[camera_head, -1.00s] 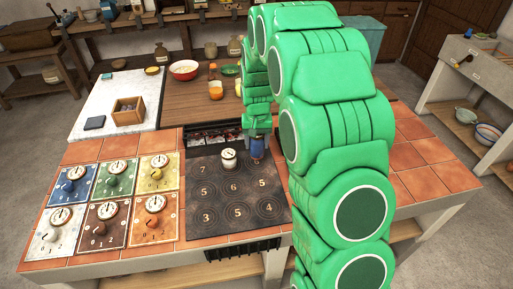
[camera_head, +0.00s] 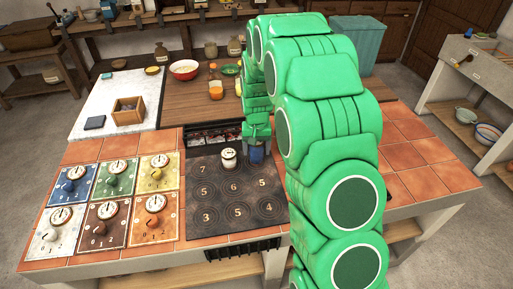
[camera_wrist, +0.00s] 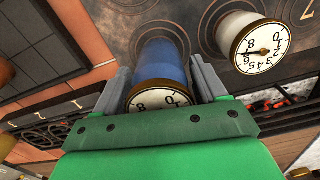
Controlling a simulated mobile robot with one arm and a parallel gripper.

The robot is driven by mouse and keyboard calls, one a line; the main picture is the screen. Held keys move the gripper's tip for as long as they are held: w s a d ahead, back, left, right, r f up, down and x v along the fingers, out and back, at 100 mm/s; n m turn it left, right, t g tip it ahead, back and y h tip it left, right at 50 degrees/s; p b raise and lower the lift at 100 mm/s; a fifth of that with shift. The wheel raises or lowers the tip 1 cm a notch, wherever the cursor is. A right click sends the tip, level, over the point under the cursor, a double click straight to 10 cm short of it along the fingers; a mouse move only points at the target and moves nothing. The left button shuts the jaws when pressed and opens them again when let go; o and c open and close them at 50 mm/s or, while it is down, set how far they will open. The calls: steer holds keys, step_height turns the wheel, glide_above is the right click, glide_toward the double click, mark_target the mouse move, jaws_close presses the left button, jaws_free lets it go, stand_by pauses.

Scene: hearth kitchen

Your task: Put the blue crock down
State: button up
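The blue crock (camera_head: 257,156) is over the back right part of the dark hob (camera_head: 208,222), right of a white crock (camera_head: 229,158). My gripper (camera_head: 257,146) comes down on it from above. In the wrist view the blue crock (camera_wrist: 162,62) sits between both grey fingers, which appear closed against its sides. Its dial-faced lid (camera_wrist: 160,97) is towards me. I cannot tell whether its base touches the hob. The white crock also shows in the wrist view (camera_wrist: 240,32), apart from my gripper.
Several coloured dial panels (camera_head: 110,180) lie left of the hob. A slot with dark and red contents (camera_head: 213,134) runs behind it. A white board with a wooden box (camera_head: 128,111) and a bowl (camera_head: 184,69) stand farther back. The front of the hob is clear.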

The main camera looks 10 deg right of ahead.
steer(key=shift+o, duration=0.7)
step_height(320, 180, up, 12)
steer(key=shift+r, duration=0.15)
steer(key=s+r, duration=0.5)
steer(key=s, duration=0.6)
steer(key=s+r, duration=0.4)
steer(key=s, duration=0.7)
steer(key=s+d+n+g, duration=0.1)
steer(key=s, duration=2)
steer(key=shift+r+n+g, duration=0.15)
steer(key=shift+n+g, duration=0.25)
steer(key=shift+o, duration=0.5)
